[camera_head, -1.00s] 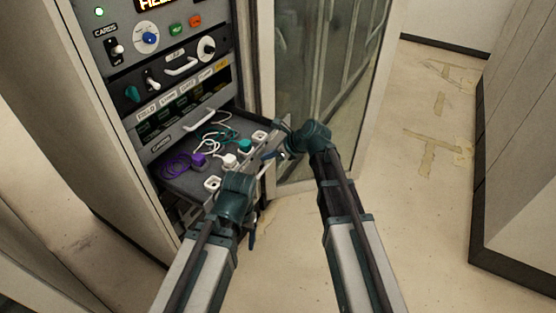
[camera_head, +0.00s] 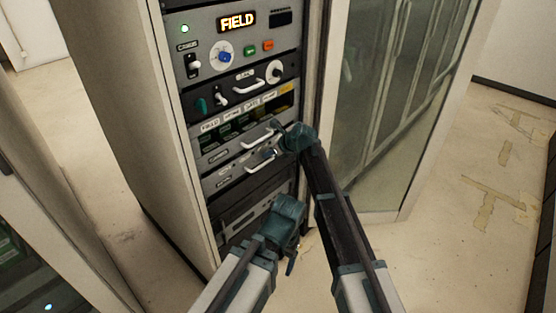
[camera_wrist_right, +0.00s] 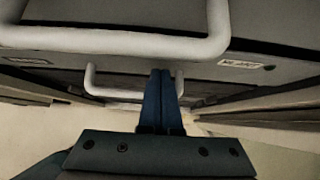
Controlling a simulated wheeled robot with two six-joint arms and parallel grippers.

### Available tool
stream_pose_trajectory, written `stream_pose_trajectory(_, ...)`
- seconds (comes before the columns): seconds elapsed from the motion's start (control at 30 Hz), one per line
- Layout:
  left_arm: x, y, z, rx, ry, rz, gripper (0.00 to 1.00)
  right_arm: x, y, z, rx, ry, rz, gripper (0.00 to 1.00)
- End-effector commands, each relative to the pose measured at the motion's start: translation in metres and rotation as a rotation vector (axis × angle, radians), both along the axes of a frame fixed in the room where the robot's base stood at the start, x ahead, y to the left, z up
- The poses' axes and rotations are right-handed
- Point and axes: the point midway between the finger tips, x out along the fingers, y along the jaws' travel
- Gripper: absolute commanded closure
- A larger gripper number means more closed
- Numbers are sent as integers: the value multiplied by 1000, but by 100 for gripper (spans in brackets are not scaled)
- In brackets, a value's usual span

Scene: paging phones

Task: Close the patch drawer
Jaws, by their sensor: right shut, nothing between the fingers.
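The patch drawer (camera_head: 235,181) is the grey front low in the rack, below another drawer front with its own handle. It looks flush, or nearly so, with the rack face, and its inside is hidden. My right gripper (camera_head: 270,153) is at the drawer's handle, shut and empty. In the right wrist view its blue fingers (camera_wrist_right: 163,98) are together, pointing at a grey front, overlapping a white bar handle (camera_wrist_right: 105,88); contact is unclear. My left gripper (camera_head: 292,258) hangs lower, in front of the rack and apart from the drawer; its fingers are mostly hidden.
The rack's upper panel (camera_head: 205,50) has a lit FIELD display, switches and knobs. A glass door (camera_head: 385,95) stands open at the rack's right. Another cabinet (camera_head: 40,240) is at the lower left.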

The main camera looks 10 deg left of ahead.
Motion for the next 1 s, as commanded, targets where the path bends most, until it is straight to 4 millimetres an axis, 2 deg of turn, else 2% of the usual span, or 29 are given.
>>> stream_pose_trajectory(0.2, 0, 0, 0, 0, 0, 0, 26, 8, 10, 0, 1, -1, 0, 100)
stream_pose_trajectory(0.7, 0, 0, 0, 0, 0, 0, 26, 11, 14, 1, 5, -3, -1, 100)
stream_pose_trajectory(0.87, 0, 0, 6, 0, 0, 0, 26, 9, 10, 7, 6, -3, -1, 100)
stream_pose_trajectory(1.0, 0, 0, 18, 0, 0, 0, 26, 3, -1, 18, 4, -2, -1, 100)
